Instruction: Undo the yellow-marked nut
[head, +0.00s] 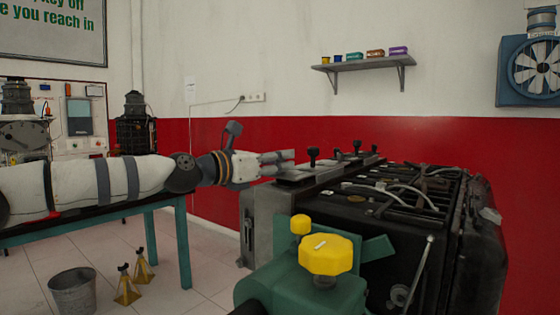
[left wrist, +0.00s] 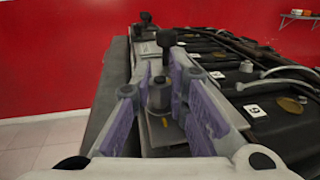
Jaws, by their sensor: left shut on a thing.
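My left gripper (head: 282,163) reaches in from the left over the near left edge of the engine (head: 400,215). In the left wrist view its two purple-padded fingers (left wrist: 162,84) stand on either side of a small grey nut (left wrist: 160,98) and are shut on it. A small yellow-orange mark shows low by the nut, and a metal plate lies under it. The nut cannot be made out in the head view, where the fingers cover that spot. My right gripper is not in view.
Black knobs (head: 313,155) stand up from the engine's top just beyond the gripper. A green stand with a yellow knob (head: 325,254) rises in front. A workbench (head: 165,201) stands at the left, with a bucket (head: 73,293) and yellow jack stands (head: 127,288) on the floor.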

